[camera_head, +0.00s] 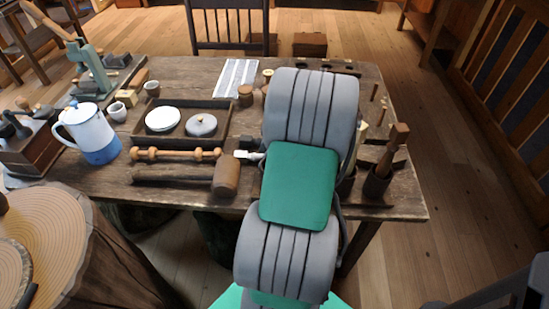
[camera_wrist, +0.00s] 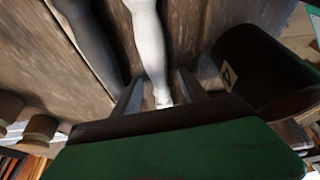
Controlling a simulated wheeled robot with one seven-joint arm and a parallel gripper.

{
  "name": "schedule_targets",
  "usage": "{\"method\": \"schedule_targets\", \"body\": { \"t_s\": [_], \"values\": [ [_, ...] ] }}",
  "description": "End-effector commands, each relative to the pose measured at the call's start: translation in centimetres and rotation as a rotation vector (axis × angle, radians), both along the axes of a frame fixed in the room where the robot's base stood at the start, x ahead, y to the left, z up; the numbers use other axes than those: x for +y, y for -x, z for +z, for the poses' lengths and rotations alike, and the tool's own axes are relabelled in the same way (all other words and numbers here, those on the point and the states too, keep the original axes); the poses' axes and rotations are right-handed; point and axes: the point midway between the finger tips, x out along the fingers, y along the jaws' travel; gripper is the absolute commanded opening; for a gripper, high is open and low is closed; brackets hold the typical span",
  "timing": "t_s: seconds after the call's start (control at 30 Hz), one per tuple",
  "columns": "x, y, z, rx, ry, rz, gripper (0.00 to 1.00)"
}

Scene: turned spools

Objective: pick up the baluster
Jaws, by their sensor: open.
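A pale, smooth, turned piece that looks like the baluster (camera_wrist: 150,45) lies on the wooden table in the wrist view. It runs from the top edge down between my fingers. A dark, similarly tapered shape, perhaps its shadow, lies to its left. My gripper (camera_wrist: 160,80) is open, with one finger on each side of the pale piece. I cannot tell whether they touch it. In the head view my arm hides the gripper and most or all of this piece. A light-brown beaded wooden spindle (camera_head: 178,154) lies on the table left of my arm.
A dark cylindrical container (camera_wrist: 262,72) with a label is close right of my gripper. Left of my arm are a mallet (camera_head: 226,178), a tray (camera_head: 170,104) with two round lids, and a white-and-blue jug (camera_head: 90,133).

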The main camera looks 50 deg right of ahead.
Motion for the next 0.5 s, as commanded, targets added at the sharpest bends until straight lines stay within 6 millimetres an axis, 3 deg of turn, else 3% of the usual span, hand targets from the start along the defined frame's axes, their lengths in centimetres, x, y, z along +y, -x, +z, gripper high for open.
{"method": "schedule_targets", "body": {
  "t_s": [0.07, 0.5],
  "values": [
    [0.00, 0.00, 0.03, 0.000, 0.000, 0.000, 0.51],
    [-0.01, 0.01, 0.06, 0.000, 0.000, -0.001, 0.15]
  ]
}}
